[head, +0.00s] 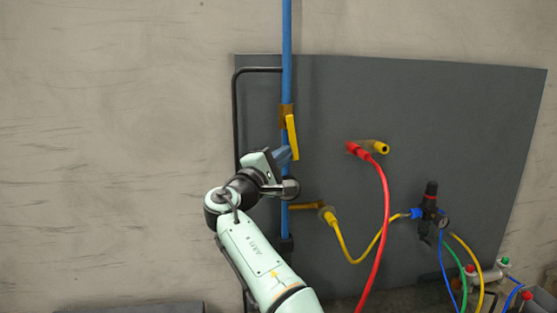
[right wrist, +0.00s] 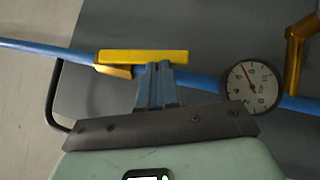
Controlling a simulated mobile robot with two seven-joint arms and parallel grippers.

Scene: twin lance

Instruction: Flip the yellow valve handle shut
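The yellow valve handle (head: 292,138) hangs nearly parallel to the vertical blue pipe, just right of it, below a brass-coloured valve body (head: 286,112). My right gripper (head: 284,154) is beside the handle's lower end in the head view. In the right wrist view, the handle (right wrist: 143,56) lies lengthwise across the tips of the blue fingers (right wrist: 158,66). The fingers sit close together and look shut, with nothing seen between them. I cannot tell whether they touch the handle. My left gripper is not in view.
The blue pipe (head: 287,60) runs before a dark grey panel (head: 450,110). A gauge (right wrist: 251,88) shows in the right wrist view. Red hose (head: 384,210), yellow hose (head: 350,254) and a regulator (head: 429,208) are to the right. A black bent tube (head: 235,120) is left of the pipe.

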